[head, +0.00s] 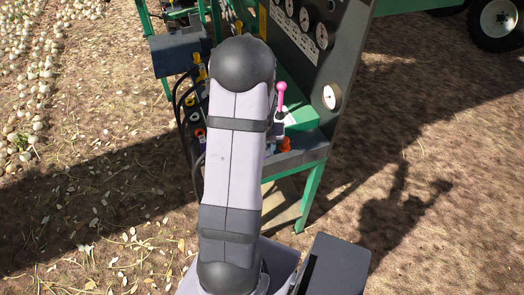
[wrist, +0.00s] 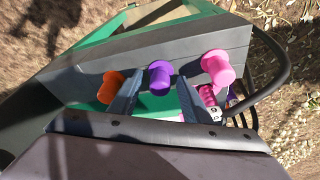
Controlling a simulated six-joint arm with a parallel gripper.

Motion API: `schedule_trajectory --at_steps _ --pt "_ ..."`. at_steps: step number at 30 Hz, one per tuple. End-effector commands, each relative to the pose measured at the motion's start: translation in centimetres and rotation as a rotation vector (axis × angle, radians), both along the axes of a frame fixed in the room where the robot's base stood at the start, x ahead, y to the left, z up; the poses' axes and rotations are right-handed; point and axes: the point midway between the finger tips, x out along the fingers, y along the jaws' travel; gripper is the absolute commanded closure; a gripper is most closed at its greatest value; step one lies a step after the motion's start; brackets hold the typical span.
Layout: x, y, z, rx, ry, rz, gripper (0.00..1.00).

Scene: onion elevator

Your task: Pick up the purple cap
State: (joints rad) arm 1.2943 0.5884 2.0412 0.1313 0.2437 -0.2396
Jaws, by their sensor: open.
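The purple cap (wrist: 160,78) shows in the wrist view, round and sticking out from the dark panel. My gripper (wrist: 157,86) is open, with one finger on each side of the purple cap. The cap lies between the fingertips, and I cannot tell whether either finger touches it. In the head view my own arm hides the gripper, and I cannot make out the purple cap for certain.
In the wrist view an orange cap (wrist: 110,87) is close beside the left finger. A pink cap (wrist: 217,67) is right of the right finger, with a dark hose (wrist: 284,70) beyond.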

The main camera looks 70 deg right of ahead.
Motion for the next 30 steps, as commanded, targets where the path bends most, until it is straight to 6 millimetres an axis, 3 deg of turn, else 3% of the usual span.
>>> schedule_trajectory --at_steps 1,6,19,30 --pt "0.0 0.0 0.0 0.0 0.0 0.0 0.56" --pt "0.0 0.0 0.0 0.0 0.0 0.0 0.92" --pt "0.0 0.0 0.7 -0.001 0.0 0.001 0.92" --pt "0.0 -0.1 5.7 -0.005 -0.001 -0.001 0.92"
